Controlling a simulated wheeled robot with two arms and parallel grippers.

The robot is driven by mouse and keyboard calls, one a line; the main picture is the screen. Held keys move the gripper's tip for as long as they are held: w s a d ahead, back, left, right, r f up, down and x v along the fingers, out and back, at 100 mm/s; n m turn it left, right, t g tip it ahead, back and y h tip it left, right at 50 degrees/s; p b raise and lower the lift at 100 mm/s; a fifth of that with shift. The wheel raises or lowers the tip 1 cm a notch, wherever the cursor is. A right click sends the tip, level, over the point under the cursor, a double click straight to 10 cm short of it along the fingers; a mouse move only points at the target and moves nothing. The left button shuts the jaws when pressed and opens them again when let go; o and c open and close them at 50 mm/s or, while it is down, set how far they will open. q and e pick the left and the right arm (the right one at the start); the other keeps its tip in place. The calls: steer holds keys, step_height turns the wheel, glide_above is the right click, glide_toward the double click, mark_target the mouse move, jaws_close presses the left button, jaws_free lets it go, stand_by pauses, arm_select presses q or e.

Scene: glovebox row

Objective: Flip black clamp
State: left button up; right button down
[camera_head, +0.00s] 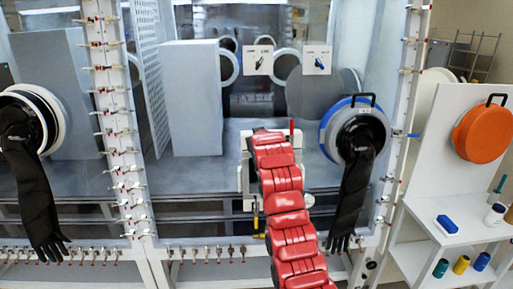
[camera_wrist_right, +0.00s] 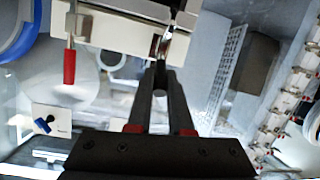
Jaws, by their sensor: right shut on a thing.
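My right gripper (camera_wrist_right: 160,72) points up in the right wrist view with its two dark fingers close together. The fingertips are shut on a slim metallic, dark-edged lever (camera_wrist_right: 165,43), which I take to be the black clamp's handle. It meets a pale block (camera_wrist_right: 115,32) at the top, and the fingers hide part of it. A red-handled lever (camera_wrist_right: 69,60) hangs to its left. In the head view my red right arm reaches up to the glovebox front and hides the gripper and the clamp. My left gripper is not in view.
A card with a black clamp picture (camera_head: 258,60) and a card with a blue one (camera_head: 316,60) are on the glass. A blue-rimmed glove port (camera_head: 327,128) with a hanging black glove (camera_head: 349,200) is right of my arm. Small clamps line the frame posts (camera_head: 118,130).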

steer(key=shift+w+r+g, duration=0.3)
steer(key=shift+r+g, duration=0.15)
steer(key=shift+g, duration=0.35)
steer(key=shift+w, duration=0.1)
steer(key=shift+w+r+g+p, duration=0.15)
steer(key=shift+w+g+p, duration=0.05)
steer(key=shift+g+p, duration=0.4)
steer(key=c, duration=0.8)
jaws_free()
